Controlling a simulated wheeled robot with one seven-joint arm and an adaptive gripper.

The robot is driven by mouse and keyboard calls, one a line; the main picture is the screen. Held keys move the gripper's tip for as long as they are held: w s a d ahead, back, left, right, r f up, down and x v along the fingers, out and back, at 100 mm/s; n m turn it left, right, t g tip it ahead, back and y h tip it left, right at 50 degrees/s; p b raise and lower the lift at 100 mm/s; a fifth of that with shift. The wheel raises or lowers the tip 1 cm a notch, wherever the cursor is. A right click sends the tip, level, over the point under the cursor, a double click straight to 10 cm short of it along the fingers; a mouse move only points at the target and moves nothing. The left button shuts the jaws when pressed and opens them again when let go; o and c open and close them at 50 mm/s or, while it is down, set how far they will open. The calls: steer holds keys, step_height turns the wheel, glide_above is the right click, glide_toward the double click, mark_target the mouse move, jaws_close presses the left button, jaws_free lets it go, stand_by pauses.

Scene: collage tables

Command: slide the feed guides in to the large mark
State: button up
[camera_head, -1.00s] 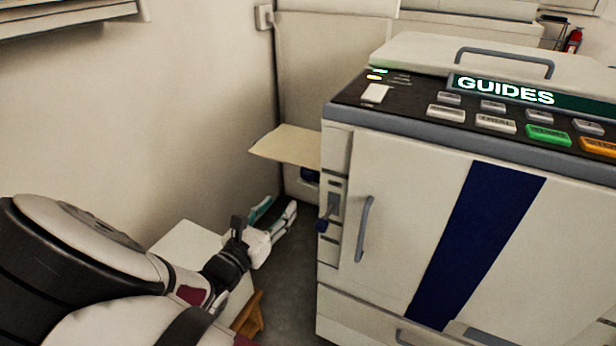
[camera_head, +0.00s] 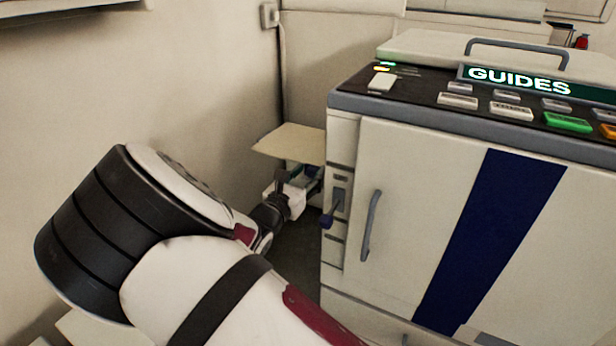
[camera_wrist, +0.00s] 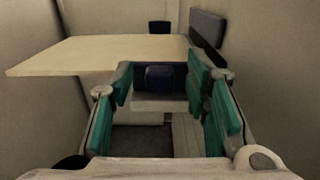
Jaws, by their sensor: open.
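The machine (camera_head: 420,200) has a lit display reading GUIDES (camera_head: 520,80). A flat cream feed tray (camera_head: 290,143) juts from its left side; it also shows in the wrist view (camera_wrist: 100,55). Above the tray in the wrist view are a small dark blue piece (camera_wrist: 160,27) and a grey upright plate (camera_wrist: 207,27); I cannot tell for sure which are the guides. A dark blue block (camera_wrist: 165,77) sits below the tray's edge. My gripper (camera_wrist: 158,85) is open, its teal-padded fingers either side of that block in the picture. Contact cannot be told. No large mark is readable.
The wall (camera_head: 200,90) bounds the left. Dark floor (camera_head: 300,240) is open below my gripper.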

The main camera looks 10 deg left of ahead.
jaws_close()
steer(key=shift+p+x, duration=0.5)
steer(key=shift+x, duration=0.9)
jaws_free()
steer(key=v, duration=1.2)
